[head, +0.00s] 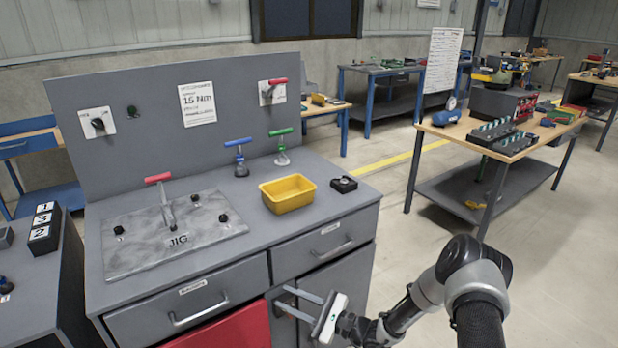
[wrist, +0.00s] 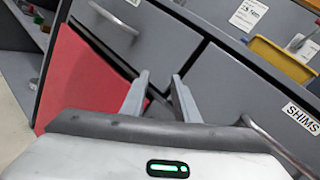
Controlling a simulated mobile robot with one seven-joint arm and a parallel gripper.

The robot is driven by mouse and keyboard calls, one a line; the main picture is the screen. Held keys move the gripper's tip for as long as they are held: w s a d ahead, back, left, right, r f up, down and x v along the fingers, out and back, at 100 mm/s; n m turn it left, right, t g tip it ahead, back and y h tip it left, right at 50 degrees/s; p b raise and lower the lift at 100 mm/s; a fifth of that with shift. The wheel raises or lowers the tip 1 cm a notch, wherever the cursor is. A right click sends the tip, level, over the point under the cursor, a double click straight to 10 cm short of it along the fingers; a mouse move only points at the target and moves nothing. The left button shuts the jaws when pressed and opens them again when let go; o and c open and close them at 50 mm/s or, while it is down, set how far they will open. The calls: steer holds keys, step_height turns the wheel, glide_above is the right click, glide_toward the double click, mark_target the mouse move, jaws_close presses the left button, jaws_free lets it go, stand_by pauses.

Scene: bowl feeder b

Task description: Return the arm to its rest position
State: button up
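My gripper (head: 301,303) is at the front of the grey workbench, below the drawers, at the lower middle of the head view. In the wrist view its two fingers (wrist: 160,88) are apart with nothing between them. My arm (head: 425,295) reaches in from the lower right. The fingers are close to the cabinet front, between the red panel (head: 232,330) and the grey cabinet door; I cannot tell whether they touch it.
Two drawers with bar handles (head: 198,310) (head: 335,249) are shut. On the bench are a jig plate (head: 175,233), a yellow bin (head: 287,193), and red, blue and green T-handled tools. Open floor (head: 420,225) lies to the right, before a wooden table (head: 450,131).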

steer(key=s+d+r+n+g+h, duration=0.1)
steer(key=s+r+n+g+h, duration=0.2)
steer(key=s+r+n+g, duration=0.45)
steer(key=s+r+n+g+h, duration=0.2)
steer(key=s+r+n, duration=0.25)
steer(key=r, duration=0.65)
steer(key=s+d+r+n+t+h, duration=0.65)
steer(key=s+d+r+h, duration=0.55)
steer(key=s+d+r, duration=0.5)
step_height(320, 180, up, 13)
steer(key=d+p, duration=0.1)
steer(key=p, duration=1.2)
steer(key=shift+w+d, duration=0.2)
steer(key=shift+w, duration=0.05)
